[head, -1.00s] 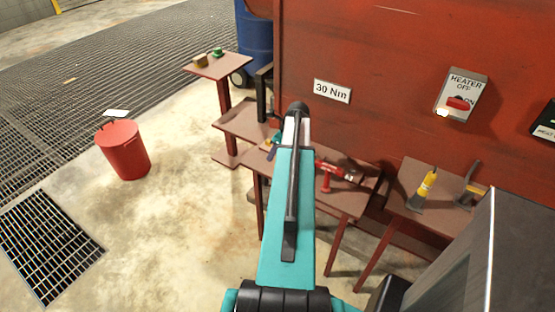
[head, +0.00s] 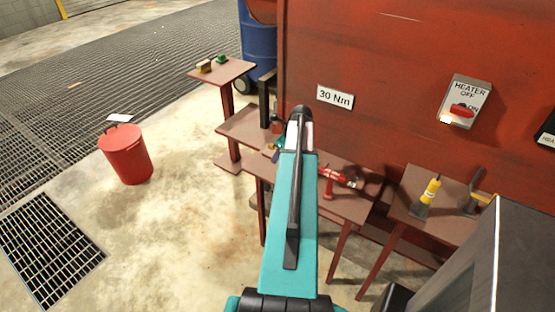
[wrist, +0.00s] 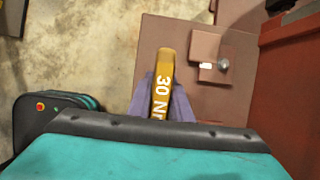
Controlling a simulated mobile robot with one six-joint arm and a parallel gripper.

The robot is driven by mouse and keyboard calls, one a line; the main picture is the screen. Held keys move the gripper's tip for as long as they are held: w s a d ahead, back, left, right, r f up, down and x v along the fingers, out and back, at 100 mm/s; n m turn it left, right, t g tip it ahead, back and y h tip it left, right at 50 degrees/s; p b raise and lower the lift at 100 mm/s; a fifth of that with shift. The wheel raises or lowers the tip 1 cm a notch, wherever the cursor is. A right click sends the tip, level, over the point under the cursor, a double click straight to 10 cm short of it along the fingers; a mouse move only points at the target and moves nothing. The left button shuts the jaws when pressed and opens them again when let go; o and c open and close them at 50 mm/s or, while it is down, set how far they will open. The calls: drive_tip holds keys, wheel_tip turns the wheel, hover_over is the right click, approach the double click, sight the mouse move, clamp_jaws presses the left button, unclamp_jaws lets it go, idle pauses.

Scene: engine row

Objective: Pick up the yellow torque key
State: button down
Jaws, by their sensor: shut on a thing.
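The yellow torque key (wrist: 166,75), marked "30 N…" in white, is in the wrist view. It lies between the two grey-purple fingers of my gripper (wrist: 164,98), which is shut on it. The key's far end sticks out past the fingertips, and its near end is hidden by my wrist. A brown surface shows below and to the right of the key; I cannot tell how far below. In the head view my arm hides most of the gripper; a small yellow bit (head: 270,149) shows beside the arm, above the brown tables.
A red power tool (head: 338,178) lies on the middle table. A yellow-handled tool (head: 432,188) lies on the right table (head: 405,205). A red wall with a "30 Nm" sign (head: 335,97) and heater switch (head: 465,103) stands behind. A red bucket (head: 127,156) stands left on open floor.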

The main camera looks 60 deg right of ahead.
drive_tip(key=shift+r, duration=0.7)
drive_tip(key=s+a+r+b, duration=0.2)
drive_tip(key=s+a+b, duration=0.3)
drive_tip(key=s+a, duration=0.3)
drive_tip(key=shift+s+a, duration=0.4)
drive_tip(key=shift+s, duration=0.7)
drive_tip(key=shift+b, duration=0.5)
drive_tip(key=s+b, duration=0.1)
drive_tip(key=b, duration=0.4)
drive_tip(key=shift+a+r+b, duration=0.1)
drive_tip(key=shift+a+b, duration=0.2)
drive_tip(key=shift+a, duration=0.1)
drive_tip(key=shift+s+a+r+b, duration=0.25)
drive_tip(key=shift+s+a+b, duration=0.2)
drive_tip(key=shift+b, duration=1.3)
drive_tip(key=shift+w, duration=0.1)
